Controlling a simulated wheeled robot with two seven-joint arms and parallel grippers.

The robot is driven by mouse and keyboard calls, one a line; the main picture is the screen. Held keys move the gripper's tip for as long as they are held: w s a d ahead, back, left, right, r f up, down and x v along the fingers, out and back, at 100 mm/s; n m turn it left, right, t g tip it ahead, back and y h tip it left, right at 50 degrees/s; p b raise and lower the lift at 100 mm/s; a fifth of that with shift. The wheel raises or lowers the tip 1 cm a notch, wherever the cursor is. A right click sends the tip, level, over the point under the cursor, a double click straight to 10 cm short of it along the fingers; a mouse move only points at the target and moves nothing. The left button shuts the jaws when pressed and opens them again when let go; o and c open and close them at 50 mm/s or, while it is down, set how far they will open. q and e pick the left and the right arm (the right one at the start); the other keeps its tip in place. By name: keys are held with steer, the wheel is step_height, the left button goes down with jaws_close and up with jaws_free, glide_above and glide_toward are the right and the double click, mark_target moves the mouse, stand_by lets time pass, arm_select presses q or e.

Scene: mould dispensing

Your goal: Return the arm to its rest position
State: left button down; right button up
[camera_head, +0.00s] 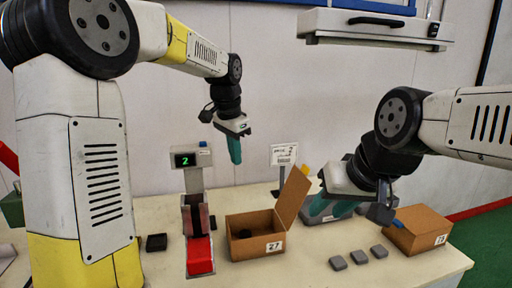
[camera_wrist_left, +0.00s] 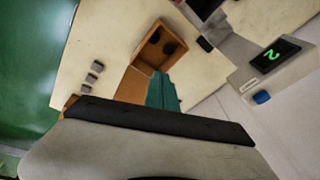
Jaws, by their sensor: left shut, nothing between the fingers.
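My left gripper (camera_head: 235,150) hangs in the air over the table, pointing down, above and between the display stand and the open box. Its teal fingers are together and empty; they also show in the left wrist view (camera_wrist_left: 161,92). My right gripper (camera_head: 340,205) comes in from the right, low behind the closed box. Its teal fingers are partly hidden by its own wrist, and I cannot tell whether they are apart.
An open cardboard box (camera_head: 240,224) labelled 27 holds dark round pieces. A stand with a green "2" display (camera_head: 186,160) has a red block (camera_head: 200,257) at its front. A closed cardboard box (camera_head: 417,231) and three grey blocks (camera_head: 359,257) lie to the right. A sign (camera_head: 284,154) stands behind.

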arm_select(q)
steer(key=s+a+n+t, duration=0.2)
steer(key=s+a+n, duration=0.2)
steer(key=s, duration=0.8)
steer(key=s+a+n+t+h, duration=0.1)
steer(key=s+a+n, duration=0.3)
steer(key=s, duration=0.8)
steer(key=shift+s+a+f+n+t, duration=0.2)
steer(key=shift+f+n+t, duration=0.15)
steer(key=shift+n+t, duration=0.25)
